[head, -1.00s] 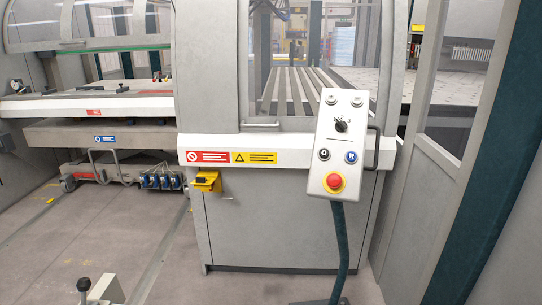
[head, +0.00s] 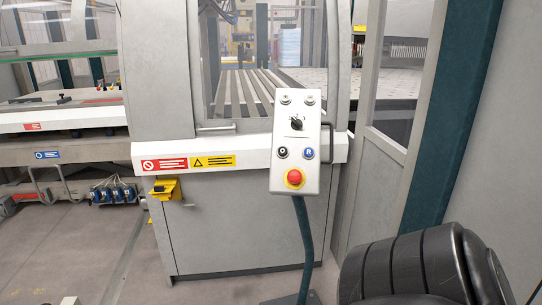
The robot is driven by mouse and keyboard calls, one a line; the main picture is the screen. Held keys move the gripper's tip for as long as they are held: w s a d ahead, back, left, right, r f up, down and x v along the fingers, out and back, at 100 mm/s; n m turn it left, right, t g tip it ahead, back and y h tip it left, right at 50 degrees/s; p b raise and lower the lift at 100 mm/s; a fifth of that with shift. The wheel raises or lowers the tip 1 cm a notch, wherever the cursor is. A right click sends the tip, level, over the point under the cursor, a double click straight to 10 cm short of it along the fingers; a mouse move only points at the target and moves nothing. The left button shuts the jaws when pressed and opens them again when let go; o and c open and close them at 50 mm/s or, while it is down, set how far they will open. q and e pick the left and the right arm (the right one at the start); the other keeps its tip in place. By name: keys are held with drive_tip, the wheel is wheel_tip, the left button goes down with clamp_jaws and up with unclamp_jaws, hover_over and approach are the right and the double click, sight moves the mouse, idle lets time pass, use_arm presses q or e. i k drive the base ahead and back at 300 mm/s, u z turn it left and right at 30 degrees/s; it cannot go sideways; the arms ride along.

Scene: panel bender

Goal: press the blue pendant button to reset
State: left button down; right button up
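The blue pendant button (head: 308,154), marked R, sits at the right of the grey pendant panel (head: 286,180). A dark button (head: 282,153) is level with it on the left. A black rotary selector (head: 296,123) is above them and a red emergency stop on a yellow ring (head: 294,178) is below. The pendant stands on a dark green post. A black ribbed part of my own arm fills the lower right corner, right of and apart from the pendant. Neither gripper shows.
The grey machine cabinet (head: 235,220) stands behind the pendant, with a white ledge carrying red and yellow labels. A dark green column (head: 450,120) rises on the right. The floor (head: 80,250) at the lower left is mostly clear.

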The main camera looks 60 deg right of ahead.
sight(308, 151)
drive_tip(key=k, duration=0.55)
drive_tip(key=z, duration=2.3)
